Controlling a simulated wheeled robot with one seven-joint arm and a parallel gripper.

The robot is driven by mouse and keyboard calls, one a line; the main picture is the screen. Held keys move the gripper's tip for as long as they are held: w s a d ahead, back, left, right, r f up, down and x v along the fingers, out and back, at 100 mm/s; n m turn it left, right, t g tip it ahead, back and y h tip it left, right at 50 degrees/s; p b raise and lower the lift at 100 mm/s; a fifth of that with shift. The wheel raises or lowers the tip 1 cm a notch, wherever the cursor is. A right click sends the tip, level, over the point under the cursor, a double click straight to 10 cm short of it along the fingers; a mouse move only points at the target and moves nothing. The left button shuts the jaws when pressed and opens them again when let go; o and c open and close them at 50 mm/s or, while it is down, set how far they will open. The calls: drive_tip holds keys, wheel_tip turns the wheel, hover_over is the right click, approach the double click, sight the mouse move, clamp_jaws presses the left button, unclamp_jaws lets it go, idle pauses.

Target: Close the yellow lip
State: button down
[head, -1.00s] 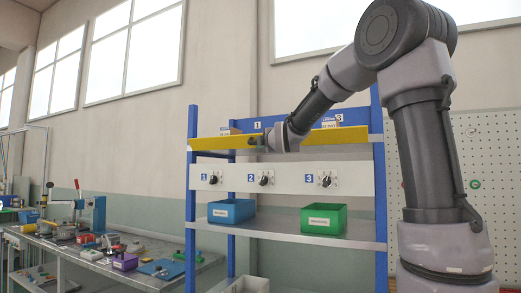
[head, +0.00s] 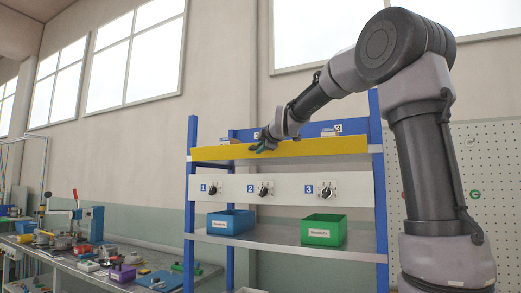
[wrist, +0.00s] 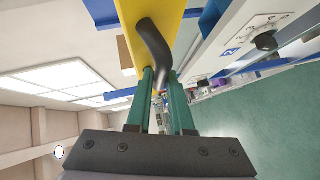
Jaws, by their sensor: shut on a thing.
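The yellow lip (head: 325,147) is a long flat bar across the front of the blue-posted shelf's upper level, above the numbered panel. It also shows in the wrist view (wrist: 170,10), with a dark curved handle (wrist: 154,45) on it. My gripper (head: 259,145) is at the lip, left of its middle. In the wrist view, the green fingers (wrist: 163,85) are shut on the handle, one on each side. The handle's lower end is partly hidden between the fingers.
The white panel (head: 295,188) below the lip carries knobs numbered 1, 2 and 3. A blue bin (head: 230,222) and a green bin (head: 323,231) stand on the lower shelf (head: 285,240). A cluttered workbench (head: 125,280) is at the left.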

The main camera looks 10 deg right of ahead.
drive_tip(key=shift+w+d+r+m+g, duration=0.3)
drive_tip(key=shift+r+m+g, duration=0.15)
drive_tip(key=shift+g, duration=0.2)
drive_tip(key=shift+w+d+r+m+g, duration=0.15)
drive_tip(key=shift+w+r+m+g, duration=0.2)
drive_tip(key=shift+m+g, duration=0.25)
drive_tip(key=c, duration=1.1)
unclamp_jaws()
drive_tip(key=shift+s, duration=0.1)
drive_tip(key=v, duration=1)
drive_tip(key=shift+s+d+r, duration=0.1)
drive_tip(key=shift+s+d, duration=0.15)
drive_tip(key=shift+s, duration=0.1)
